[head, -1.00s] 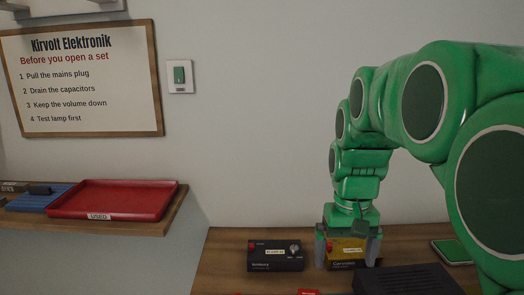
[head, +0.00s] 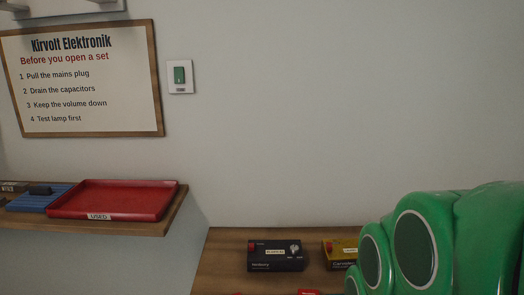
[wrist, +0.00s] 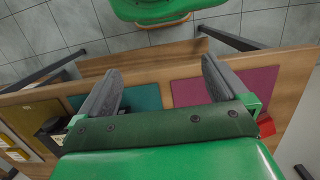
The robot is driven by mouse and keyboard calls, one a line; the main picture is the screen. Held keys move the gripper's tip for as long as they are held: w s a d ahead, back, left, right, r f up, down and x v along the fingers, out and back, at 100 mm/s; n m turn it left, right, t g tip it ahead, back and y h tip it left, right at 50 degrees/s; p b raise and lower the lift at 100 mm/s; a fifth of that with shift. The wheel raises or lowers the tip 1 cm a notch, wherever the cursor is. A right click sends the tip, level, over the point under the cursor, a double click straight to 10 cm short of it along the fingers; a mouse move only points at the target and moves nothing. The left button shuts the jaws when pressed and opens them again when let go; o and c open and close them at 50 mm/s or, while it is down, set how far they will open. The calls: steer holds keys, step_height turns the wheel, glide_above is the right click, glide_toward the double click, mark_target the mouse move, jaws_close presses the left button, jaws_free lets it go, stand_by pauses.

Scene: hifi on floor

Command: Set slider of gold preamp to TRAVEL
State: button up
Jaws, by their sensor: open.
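The gold preamp (head: 338,252) sits on the wooden bench in the head view, with a small pale label on its top. Its right part is hidden behind my green arm, and its slider cannot be made out. My gripper (wrist: 160,82) shows only in the wrist view, its two grey fingers wide apart with nothing between them. It is over the front part of a bench with coloured mats, apart from the gold preamp.
A black box (head: 276,255) with a red button and a knob stands left of the gold preamp. A red tray (head: 112,200) sits on the left shelf. In the wrist view, a teal mat (wrist: 140,97) and a magenta mat (wrist: 258,85) lie on the bench.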

steer(key=shift+s, duration=0.1)
steer(key=c, duration=0.4)
steer(key=shift+w+r, duration=0.15)
steer(key=shift+w, duration=0.3)
steer(key=c, duration=0.3)
steer(key=w, duration=0.2)
steer(key=w+r+n, duration=0.1)
steer(key=w, duration=0.1)
steer(key=w+r+n, duration=0.1)
steer(key=w, duration=0.1)
steer(key=shift+w+d+r+h, duration=0.25)
steer(key=shift+w+d+h, duration=0.05)
steer(key=shift+w+d, duration=0.1)
jaws_close()
steer(key=w+a+n+t+h, duration=0.1)
steer(key=w+n, duration=0.7)
steer(key=w, duration=1)
steer(key=w+a+n+h, duration=0.2)
steer(key=w+a+n, duration=0.3)
steer(key=w, duration=1.4)
steer(key=n, duration=0.3)
steer(key=shift+w+t+h, duration=0.2)
steer(key=shift+t+h, duration=0.2)
